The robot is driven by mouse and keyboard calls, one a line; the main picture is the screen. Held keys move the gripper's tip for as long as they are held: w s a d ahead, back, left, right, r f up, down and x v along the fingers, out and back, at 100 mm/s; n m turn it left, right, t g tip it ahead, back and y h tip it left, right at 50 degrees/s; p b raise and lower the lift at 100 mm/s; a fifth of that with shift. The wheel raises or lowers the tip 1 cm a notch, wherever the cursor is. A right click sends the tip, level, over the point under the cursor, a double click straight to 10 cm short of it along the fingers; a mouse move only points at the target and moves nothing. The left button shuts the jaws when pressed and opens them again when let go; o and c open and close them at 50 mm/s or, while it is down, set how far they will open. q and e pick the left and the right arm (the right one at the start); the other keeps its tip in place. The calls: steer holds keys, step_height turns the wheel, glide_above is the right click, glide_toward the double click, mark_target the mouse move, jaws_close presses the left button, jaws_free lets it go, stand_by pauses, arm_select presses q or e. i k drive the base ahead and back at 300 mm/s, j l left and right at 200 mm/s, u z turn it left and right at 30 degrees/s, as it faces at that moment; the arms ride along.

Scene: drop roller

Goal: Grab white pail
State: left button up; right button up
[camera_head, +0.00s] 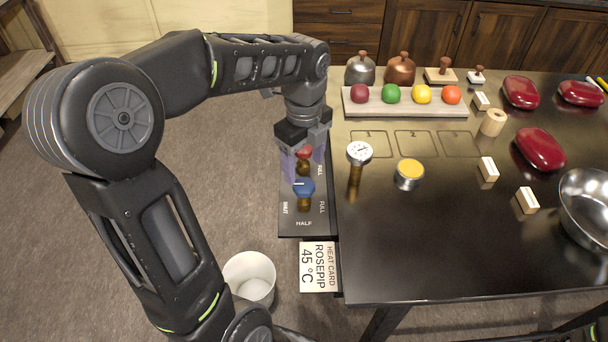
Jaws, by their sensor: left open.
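The white pail (236,271) stands on the floor at the lower middle, left of the table's front-left corner. My left gripper (303,172) points down over the control panel at the table's left edge, well above and beyond the pail in the picture. It is open, with its fingers either side of a red-topped knob (304,152); I cannot tell whether they touch it. My right gripper is out of view.
The panel (291,222) has a blue knob (303,187), and a heat card (319,267) hangs below it.

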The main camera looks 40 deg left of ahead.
mark_target(249, 275)
steer(key=k, duration=1)
